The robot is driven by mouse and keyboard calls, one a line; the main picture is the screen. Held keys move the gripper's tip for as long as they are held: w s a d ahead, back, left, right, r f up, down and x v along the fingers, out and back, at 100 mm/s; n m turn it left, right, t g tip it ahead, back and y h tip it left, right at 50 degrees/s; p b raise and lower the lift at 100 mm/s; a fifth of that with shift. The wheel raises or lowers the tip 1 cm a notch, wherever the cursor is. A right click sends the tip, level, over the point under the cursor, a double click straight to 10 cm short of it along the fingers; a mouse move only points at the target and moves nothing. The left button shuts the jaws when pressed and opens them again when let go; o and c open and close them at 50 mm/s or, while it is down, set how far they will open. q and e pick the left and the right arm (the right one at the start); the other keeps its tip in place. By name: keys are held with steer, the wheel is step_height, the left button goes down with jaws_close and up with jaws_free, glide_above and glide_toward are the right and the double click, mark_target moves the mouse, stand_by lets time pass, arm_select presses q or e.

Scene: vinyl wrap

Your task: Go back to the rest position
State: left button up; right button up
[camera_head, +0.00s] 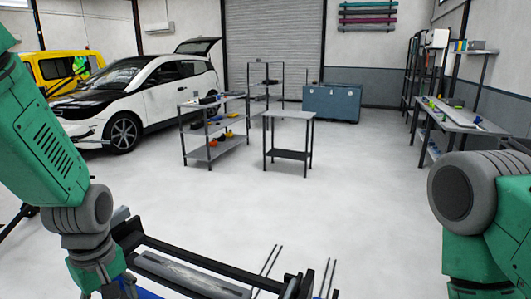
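My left arm (48,150) comes in from the left and hangs down past the bottom edge, so its gripper is out of the picture. My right arm (490,210) shows at the right edge, bent, and its gripper is also out of the picture. A dark frame (180,255) with a grey bar lies low in front of me at the bottom, close to my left arm. I cannot tell whether either gripper touches or holds anything.
A white car (150,90) stands at the left with its rear hatch up. A shelf cart (213,152) and a small table (290,115) stand mid-room. A blue cabinet (332,103) is at the back, a workbench (462,118) at the right. The floor between is clear.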

arm_select(q)
steer(key=s+a+f+m+b, duration=0.1)
steer(key=s+f+m+b, duration=0.25)
steer(key=f, duration=0.65)
steer(key=s+a+f+m+b, duration=0.2)
steer(key=s+f, duration=0.3)
steer(key=f, duration=0.5)
steer(key=s+d+f+m+b, duration=0.1)
steer(key=s+f+m+b, duration=0.5)
steer(key=s+f, duration=0.7)
step_height(320, 180, down, 2)
steer(key=shift+s+d+f+m+t, duration=0.1)
steer(key=shift+s+d+m+t, duration=0.2)
steer(key=shift+d+m, duration=0.05)
steer(key=shift+w+d, duration=0.15)
